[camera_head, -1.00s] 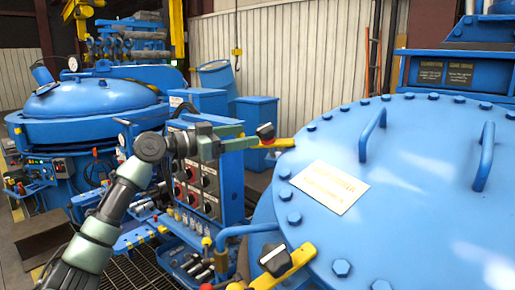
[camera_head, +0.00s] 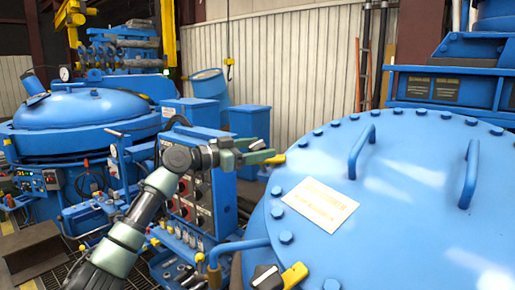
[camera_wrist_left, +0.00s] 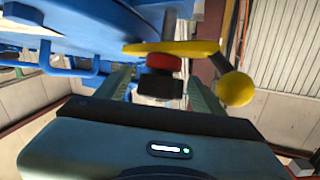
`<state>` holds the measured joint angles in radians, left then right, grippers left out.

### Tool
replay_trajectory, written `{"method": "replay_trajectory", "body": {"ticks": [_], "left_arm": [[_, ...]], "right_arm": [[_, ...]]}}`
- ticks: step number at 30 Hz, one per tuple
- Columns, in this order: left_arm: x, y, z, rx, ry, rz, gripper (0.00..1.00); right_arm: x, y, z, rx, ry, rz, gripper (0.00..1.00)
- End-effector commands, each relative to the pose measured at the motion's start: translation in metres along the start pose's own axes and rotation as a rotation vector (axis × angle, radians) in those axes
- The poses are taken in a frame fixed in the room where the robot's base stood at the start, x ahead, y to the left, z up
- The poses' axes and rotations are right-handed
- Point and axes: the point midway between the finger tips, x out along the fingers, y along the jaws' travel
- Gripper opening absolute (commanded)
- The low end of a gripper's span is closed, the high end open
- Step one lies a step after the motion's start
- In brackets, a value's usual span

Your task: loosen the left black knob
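A large blue round lid (camera_head: 400,200) fills the right of the head view. A black knob with a red band (camera_wrist_left: 162,80) sits on a yellow lever (camera_wrist_left: 180,47) in the left wrist view. In the head view this lever (camera_head: 275,160) shows at the lid's left edge, with its knob mostly hidden by my fingers. My left gripper (camera_head: 262,151) is open, with one finger on each side of the knob. In the left wrist view gaps show between the fingers and the knob. A second black knob (camera_head: 264,277) on a yellow lever is nearer, at the bottom edge. My right gripper is not in view.
A control panel (camera_head: 201,198) stands behind and below my left arm. A yellow ball (camera_wrist_left: 236,89) hangs on the lever's side, right of the fingers. A blue pipe (camera_head: 240,245) runs beside the lid. Another lidded blue furnace (camera_head: 85,108) stands at the left.

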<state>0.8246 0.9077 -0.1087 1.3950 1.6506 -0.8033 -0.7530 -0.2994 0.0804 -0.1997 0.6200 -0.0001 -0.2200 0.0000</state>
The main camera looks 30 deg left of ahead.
Motion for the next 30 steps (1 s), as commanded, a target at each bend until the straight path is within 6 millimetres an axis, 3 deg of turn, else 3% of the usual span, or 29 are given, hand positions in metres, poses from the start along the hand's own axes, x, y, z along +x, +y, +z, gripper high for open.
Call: {"method": "replay_trajectory", "body": {"ticks": [1, 6, 14, 21, 30], "left_arm": [[0.0, 0.0, 0.0, 0.0, 0.0, 0.0, 0.55], [0.0, 0.0, 0.0, 0.0, 0.0, 0.0, 0.07], [0.0, 0.001, 0.002, -0.023, -0.008, -0.066, 0.06], [0.0, 0.0, 0.0, -0.068, -0.008, -0.176, 0.06], [0.0, 0.0, 0.001, -0.078, -0.001, -0.196, 0.06]], "right_arm": [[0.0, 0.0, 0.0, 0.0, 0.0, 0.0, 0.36], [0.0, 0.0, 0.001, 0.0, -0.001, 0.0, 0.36], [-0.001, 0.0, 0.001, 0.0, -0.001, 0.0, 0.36], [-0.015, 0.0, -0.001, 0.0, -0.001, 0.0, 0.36], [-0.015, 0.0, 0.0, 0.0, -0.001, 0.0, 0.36]]}}
